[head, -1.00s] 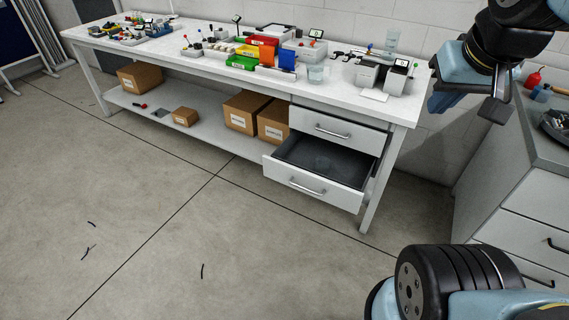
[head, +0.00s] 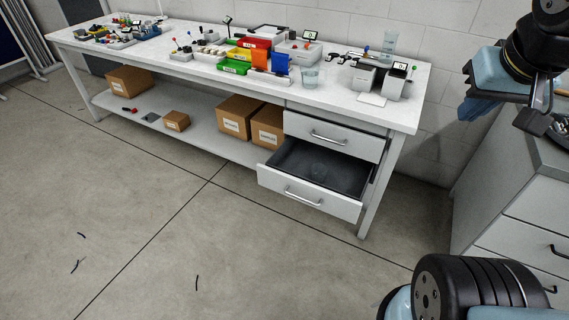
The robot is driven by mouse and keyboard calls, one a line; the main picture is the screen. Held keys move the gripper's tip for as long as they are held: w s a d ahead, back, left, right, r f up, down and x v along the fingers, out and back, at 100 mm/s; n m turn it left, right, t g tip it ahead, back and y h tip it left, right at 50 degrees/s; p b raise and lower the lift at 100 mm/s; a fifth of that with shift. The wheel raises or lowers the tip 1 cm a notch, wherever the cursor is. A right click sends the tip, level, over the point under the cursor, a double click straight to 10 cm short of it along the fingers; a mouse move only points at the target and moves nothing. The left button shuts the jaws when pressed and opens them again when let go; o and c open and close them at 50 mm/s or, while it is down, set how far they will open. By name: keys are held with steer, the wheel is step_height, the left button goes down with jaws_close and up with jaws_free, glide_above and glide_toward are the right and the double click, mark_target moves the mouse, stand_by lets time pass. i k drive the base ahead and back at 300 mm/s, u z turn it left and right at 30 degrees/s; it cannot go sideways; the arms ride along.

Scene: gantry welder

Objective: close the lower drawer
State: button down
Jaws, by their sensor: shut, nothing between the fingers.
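The lower drawer (head: 308,190) is under the right end of the white workbench. A curved metal handle (head: 303,199) is on that front. The upper drawer (head: 331,136) just above is shut. My gripper (head: 532,121) is at the upper right of the head view, well to the right of the drawer and apart from it. Its dark tip points downward and seems shut and empty; part of the hand is hard to make out.
The workbench (head: 215,75) carries bins and small devices. Cardboard boxes (head: 236,116) stand on its lower shelf. A grey cabinet (head: 520,215) with drawers stands at the right. The floor in front of the open drawer is clear, apart from thin dark scraps.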

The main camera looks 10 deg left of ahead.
mark_target(287, 172)
steer(key=i, duration=0.85)
steer(key=u, duration=0.05)
